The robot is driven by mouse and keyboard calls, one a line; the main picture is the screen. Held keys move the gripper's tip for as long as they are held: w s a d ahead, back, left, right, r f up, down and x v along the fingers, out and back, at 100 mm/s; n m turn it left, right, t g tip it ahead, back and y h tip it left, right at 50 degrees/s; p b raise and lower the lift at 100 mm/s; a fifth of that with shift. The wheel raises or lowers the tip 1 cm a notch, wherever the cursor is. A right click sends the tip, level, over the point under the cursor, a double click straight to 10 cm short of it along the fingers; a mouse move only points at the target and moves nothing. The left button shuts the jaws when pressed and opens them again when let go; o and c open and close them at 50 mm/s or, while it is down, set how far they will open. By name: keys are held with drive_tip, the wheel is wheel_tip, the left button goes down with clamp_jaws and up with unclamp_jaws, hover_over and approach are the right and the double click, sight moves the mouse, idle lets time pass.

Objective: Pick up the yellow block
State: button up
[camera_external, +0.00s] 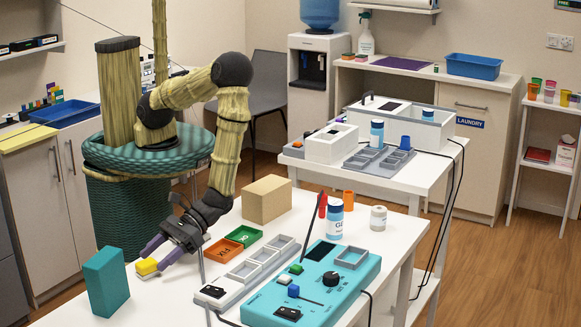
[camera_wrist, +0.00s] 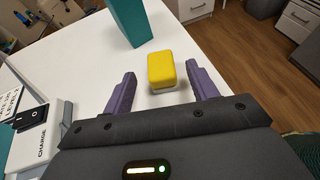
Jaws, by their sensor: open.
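The yellow block (camera_wrist: 162,68) stands on the white table, with a pale layer under its yellow top. It lies between and just ahead of the two purple fingers of my gripper (camera_wrist: 158,92) in the wrist view. In the external view the yellow block (camera_external: 147,266) is at the near left of the table, beside the fingertips of my gripper (camera_external: 154,257). My gripper is open, low over the table, with a gap on each side of the block. Whether the fingers touch the table is unclear.
A teal box (camera_external: 106,282) stands just beyond the block. Orange (camera_external: 222,250) and green (camera_external: 244,236) trays, a grey compartment tray (camera_external: 245,270), a tan box (camera_external: 267,199) and a teal control panel (camera_external: 312,285) lie to the right. The white table (camera_external: 172,305) is bare in front.

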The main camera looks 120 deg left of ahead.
sight(138, 272)
drive_tip(key=p+x, duration=0.1)
drive_tip(key=x, duration=0.4)
drive_tip(key=shift+s+d+r, duration=0.1)
idle(0.3)
idle(0.4)
drive_tip(key=c, duration=1.1)
